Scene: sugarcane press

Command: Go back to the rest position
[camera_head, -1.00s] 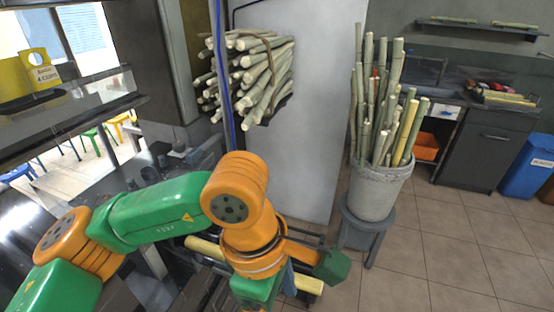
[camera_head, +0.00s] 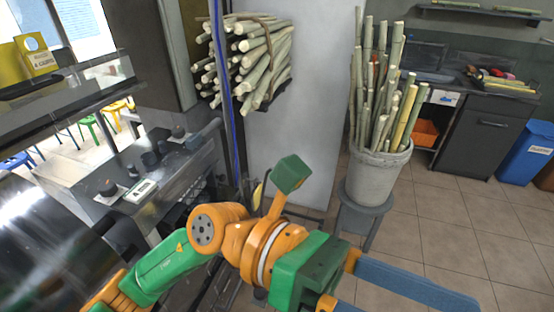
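My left arm comes in from the lower left. Its green gripper (camera_head: 400,297) is at the bottom centre, with blue fingers pointing right and down. One finger shows almost whole; the other is mostly cut off by the bottom edge. The fingers are apart, and I see no cane between them. The gripper is over the tiled floor, in front of the bucket's stool. My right gripper is not in view. A metal machine with dark knobs (camera_head: 151,160) stands at the left, partly hidden behind my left arm.
A grey bucket (camera_head: 376,178) of upright canes stands on a grey stool (camera_head: 364,215) right of centre. A bundle of canes (camera_head: 250,62) hangs on the pale panel (camera_head: 308,100). A blue bin (camera_head: 526,155) is at the right. Tiled floor at the lower right is clear.

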